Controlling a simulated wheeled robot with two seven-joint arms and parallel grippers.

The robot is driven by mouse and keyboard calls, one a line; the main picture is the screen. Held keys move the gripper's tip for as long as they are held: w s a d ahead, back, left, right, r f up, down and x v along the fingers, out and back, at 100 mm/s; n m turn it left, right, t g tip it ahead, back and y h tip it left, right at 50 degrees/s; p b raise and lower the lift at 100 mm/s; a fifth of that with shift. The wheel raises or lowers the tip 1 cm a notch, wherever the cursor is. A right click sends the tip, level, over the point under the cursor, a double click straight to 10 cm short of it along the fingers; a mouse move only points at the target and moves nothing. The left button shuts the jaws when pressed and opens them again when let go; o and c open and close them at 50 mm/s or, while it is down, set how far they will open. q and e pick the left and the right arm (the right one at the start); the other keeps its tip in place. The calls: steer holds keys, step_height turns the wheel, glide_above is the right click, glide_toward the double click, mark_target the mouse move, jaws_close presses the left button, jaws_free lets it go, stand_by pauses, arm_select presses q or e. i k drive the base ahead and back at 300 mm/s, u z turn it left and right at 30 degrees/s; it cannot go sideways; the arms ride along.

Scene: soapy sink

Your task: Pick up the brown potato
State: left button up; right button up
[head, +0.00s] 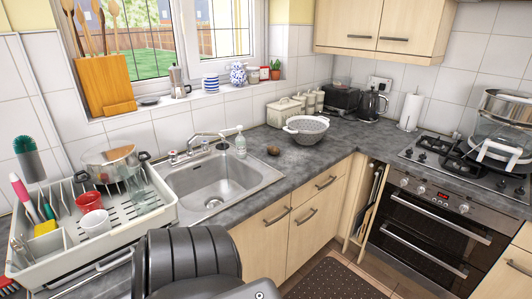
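The brown potato (273,150) is a small dark oval lying on the grey worktop (310,160), just right of the sink (222,182) and in front of the white colander (306,128). Nothing touches it, and it is fully visible. A dark, rounded part of my own arm fills the bottom middle of the head view, well short of the potato. I see no fingertips of either gripper.
A soap bottle (240,142) and the tap (207,141) stand behind the sink. A white dish rack (120,224) with cups is on the left. White canisters (285,112) stand behind the colander. The worktop right of the potato is clear up to the hob (465,150).

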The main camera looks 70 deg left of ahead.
mark_target(274, 151)
steer(key=u, duration=1.5)
